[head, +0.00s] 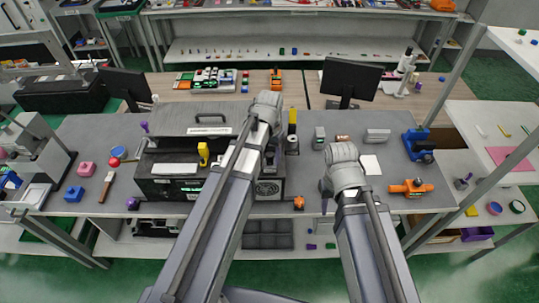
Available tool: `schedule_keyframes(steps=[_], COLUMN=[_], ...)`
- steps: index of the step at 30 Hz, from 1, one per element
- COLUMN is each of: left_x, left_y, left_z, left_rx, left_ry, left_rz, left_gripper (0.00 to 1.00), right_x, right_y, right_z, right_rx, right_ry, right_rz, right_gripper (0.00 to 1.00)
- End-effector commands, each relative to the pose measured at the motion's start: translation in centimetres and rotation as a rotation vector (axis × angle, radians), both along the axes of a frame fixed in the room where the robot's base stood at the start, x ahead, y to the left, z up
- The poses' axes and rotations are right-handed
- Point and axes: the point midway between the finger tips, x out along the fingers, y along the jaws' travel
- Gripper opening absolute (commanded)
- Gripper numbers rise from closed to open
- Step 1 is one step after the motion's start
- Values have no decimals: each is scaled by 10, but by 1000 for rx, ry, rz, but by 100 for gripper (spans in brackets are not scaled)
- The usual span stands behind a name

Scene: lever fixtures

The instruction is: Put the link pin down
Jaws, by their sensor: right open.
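I cannot make out a link pin for certain in the head view; several small parts are too small to identify. My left arm reaches up over the dark machine, and my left gripper (270,152) is mostly hidden behind its own wrist and forearm, so its jaws cannot be judged. My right arm reaches to the bench's front middle. My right gripper (326,194) is open, mostly hidden by its wrist, near the front edge. An orange lever fixture (410,187) and a blue fixture (418,144) stand to its right.
The dark machine (160,187) with a grey lid (190,118) fills the middle left. A yellow upright part (203,153) stands on it. A small orange part (299,202) is near the front edge. A white sheet (370,164) lies right of my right wrist. Monitors stand behind.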

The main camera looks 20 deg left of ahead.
Motion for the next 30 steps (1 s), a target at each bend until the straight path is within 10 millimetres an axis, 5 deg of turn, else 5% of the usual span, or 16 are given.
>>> schedule_keyframes(steps=[14,30], left_x=[0,0], left_y=[0,0], left_z=[11,86], left_rx=[0,0], left_ry=[0,0], left_rz=[0,0], left_gripper=[61,61], right_x=[0,-1], right_y=[0,0], right_z=[11,86], right_rx=[0,0], right_ry=[0,3], right_rz=[0,1], right_gripper=[47,47])
